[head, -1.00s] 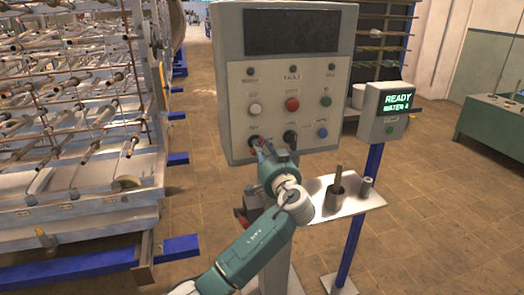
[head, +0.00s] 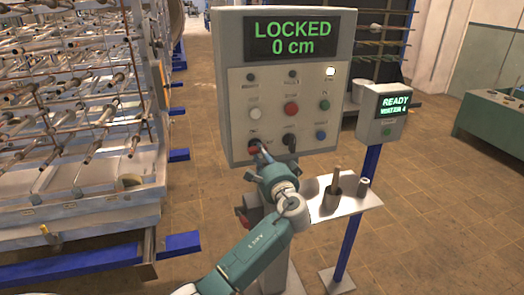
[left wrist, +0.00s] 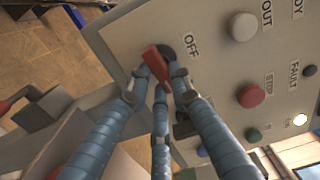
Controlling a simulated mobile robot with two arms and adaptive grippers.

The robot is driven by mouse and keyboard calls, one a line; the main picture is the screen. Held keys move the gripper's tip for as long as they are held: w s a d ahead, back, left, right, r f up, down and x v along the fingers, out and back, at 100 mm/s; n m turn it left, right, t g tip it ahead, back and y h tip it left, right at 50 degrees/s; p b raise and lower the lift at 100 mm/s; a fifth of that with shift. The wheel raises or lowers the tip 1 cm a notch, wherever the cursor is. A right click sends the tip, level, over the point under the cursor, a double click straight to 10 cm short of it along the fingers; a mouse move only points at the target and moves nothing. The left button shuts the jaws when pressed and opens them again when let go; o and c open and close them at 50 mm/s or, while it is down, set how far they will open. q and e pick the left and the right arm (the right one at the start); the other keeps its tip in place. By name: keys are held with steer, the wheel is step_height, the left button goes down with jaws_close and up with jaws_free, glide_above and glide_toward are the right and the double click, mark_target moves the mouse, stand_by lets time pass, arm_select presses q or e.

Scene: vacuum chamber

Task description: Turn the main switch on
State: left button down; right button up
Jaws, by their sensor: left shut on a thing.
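The control box (head: 225,70) stands upright in front of me, with buttons and lamps on its face. The main switch (left wrist: 157,64) has a red handle near the OFF label, at the box's lower left. My left gripper (head: 262,153) is at this switch. In the left wrist view its blue fingers (left wrist: 164,76) are shut around the red handle, which shows partly between them. The display (head: 291,37) reads "LOCKED 0 cm" in green. A lamp (head: 330,71) at the upper right of the face is lit. My right gripper is not in view.
A black knob (head: 291,143) is right of the gripper. A small shelf (head: 352,204) with cups stands below right. A second box (head: 383,112) reads READY on a blue post. Racks of tubes (head: 70,100) fill the left.

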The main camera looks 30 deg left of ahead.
arm_select(q)
steer(key=shift+m, duration=0.5)
steer(key=c, duration=1.5)
jaws_free()
steer(key=shift+c, duration=0.2)
steer(key=shift+d, duration=0.15)
steer(key=v, duration=1.2)
steer(key=shift+f, duration=0.15)
